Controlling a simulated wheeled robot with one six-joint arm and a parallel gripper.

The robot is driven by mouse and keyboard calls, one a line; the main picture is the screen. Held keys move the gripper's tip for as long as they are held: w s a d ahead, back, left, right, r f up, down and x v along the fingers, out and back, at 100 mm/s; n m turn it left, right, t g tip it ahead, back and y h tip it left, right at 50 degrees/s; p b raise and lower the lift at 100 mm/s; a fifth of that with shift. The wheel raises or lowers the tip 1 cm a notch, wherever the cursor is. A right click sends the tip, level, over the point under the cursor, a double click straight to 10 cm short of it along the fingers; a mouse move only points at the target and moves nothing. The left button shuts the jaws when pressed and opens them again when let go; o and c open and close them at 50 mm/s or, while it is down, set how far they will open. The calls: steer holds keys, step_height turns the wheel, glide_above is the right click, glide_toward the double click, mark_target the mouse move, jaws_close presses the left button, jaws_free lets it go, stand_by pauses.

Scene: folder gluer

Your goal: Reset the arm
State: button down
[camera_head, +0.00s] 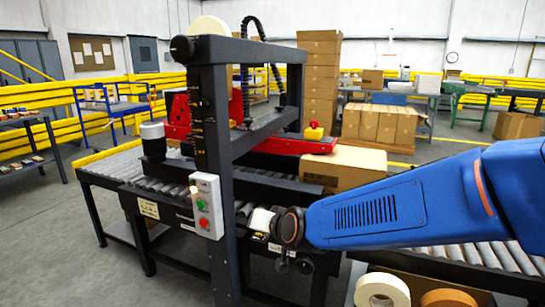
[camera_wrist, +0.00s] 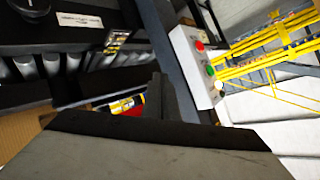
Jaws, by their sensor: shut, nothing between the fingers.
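My blue arm (camera_head: 400,212) reaches in from the right of the head view, its dark wrist just right of the machine's black upright. In the wrist view my gripper (camera_wrist: 158,88) shows as a narrow dark shape beyond the large grey body at the bottom. Its fingers are together and I see nothing held. The control box (camera_head: 207,205) with green and red buttons is on the upright, left of my wrist. It also shows in the wrist view (camera_wrist: 190,62), to the right of my gripper. The gap between them is hard to judge.
The folder gluer's black frame (camera_head: 215,120) stands close to my wrist. A roller conveyor (camera_head: 120,166) runs behind it, with a cardboard box (camera_head: 345,167) on it. Tape rolls (camera_head: 382,291) lie below my arm. Open floor (camera_head: 50,260) is at the left.

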steer(key=s+d+f+g+h, duration=0.1)
steer(key=s+d+g+h, duration=0.2)
steer(key=s+d, duration=1.1)
steer(key=s+d+f+g+h, duration=0.2)
steer(key=s+d+h, duration=0.1)
steer(key=s+d, duration=1)
steer(key=d, duration=0.6)
steer(key=shift+s+d+f+g, duration=0.3)
steer(key=shift+s+g, duration=0.1)
steer(key=c, duration=2.5)
jaws_free()
